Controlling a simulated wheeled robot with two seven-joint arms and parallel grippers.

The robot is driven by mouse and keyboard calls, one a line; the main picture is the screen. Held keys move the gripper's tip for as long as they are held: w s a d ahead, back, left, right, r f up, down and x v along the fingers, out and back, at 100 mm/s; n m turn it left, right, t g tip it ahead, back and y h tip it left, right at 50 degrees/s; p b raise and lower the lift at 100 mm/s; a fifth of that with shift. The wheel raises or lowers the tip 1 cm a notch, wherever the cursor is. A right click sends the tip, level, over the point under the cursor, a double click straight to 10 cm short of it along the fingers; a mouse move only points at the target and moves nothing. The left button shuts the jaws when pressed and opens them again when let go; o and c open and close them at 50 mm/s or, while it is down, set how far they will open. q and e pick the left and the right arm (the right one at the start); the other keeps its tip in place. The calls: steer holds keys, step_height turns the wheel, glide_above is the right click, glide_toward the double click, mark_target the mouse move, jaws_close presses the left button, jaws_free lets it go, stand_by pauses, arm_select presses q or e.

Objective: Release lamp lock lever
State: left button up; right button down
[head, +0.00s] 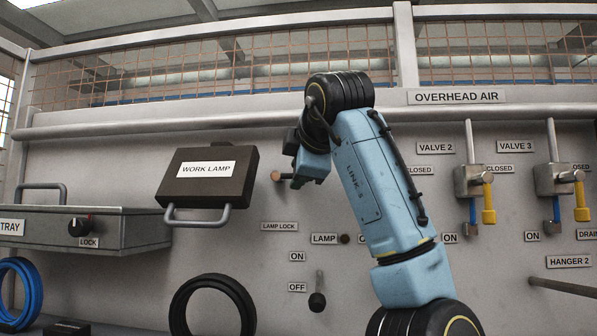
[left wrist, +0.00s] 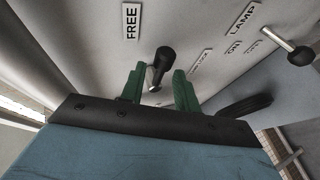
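The lamp lock lever (left wrist: 164,58) has a black knob and a short metal shaft. It shows in the left wrist view between the FREE label (left wrist: 131,22) and the LAMP LOCK label (left wrist: 200,62). My left gripper (left wrist: 159,82) is open, with one green finger on each side of the lever; I cannot tell whether either touches it. In the head view my left gripper (head: 308,168) is beside a brownish round end (head: 277,176) above the LAMP LOCK label (head: 280,226), and covers the rest of the lever. My right gripper is not in view.
The dark work lamp (head: 208,188) with its grey handle (head: 210,218) is just left of the gripper. The lamp's ON/OFF lever (head: 317,300) is below. Valve levers (head: 488,200) and a hanger peg (head: 565,287) stick out at right. A grey tray box (head: 100,230) is at left.

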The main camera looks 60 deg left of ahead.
arm_select(q)
steer(key=b+v, duration=0.2)
steer(key=v, duration=1.1)
